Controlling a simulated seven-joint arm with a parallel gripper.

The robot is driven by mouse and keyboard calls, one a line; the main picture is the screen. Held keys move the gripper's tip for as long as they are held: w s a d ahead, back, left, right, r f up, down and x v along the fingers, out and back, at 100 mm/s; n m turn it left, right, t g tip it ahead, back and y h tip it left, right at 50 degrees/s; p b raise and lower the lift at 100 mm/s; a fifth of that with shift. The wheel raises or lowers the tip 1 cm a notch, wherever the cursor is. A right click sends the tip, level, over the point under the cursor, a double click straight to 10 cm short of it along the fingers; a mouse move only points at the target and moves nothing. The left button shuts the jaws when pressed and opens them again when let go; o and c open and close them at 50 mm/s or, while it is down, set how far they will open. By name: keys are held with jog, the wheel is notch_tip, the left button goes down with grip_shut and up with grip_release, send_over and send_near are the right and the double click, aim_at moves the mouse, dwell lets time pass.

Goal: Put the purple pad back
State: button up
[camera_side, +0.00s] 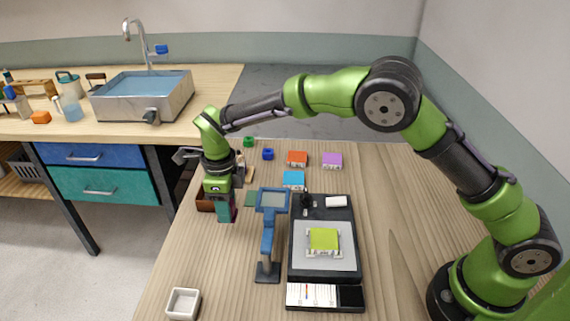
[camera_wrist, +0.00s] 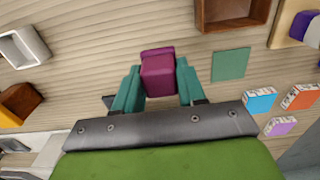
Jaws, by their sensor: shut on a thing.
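My gripper (camera_wrist: 158,84) is shut on a magenta-purple block (camera_wrist: 158,72), which sits between its teal fingers. In the side view my gripper (camera_side: 227,208) hangs near the table's left edge, fingers down; whether the block touches the table is unclear. A lighter purple pad (camera_side: 332,160) with pale edges lies on the table at the back right, and it also shows in the wrist view (camera_wrist: 280,127). Near it are an orange pad (camera_side: 297,158) and a blue pad (camera_side: 293,180). A lime pad (camera_side: 323,240) sits on the grey plate of a black device.
A flat green square (camera_wrist: 230,64) and a brown open box (camera_wrist: 203,26) are close to my gripper. A white open box (camera_side: 168,305) stands at the front left.

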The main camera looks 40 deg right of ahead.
jog(key=shift+f, duration=2.15)
jog(key=shift+f, duration=0.2)
jog(key=o, duration=1)
jog(key=shift+r, duration=0.15)
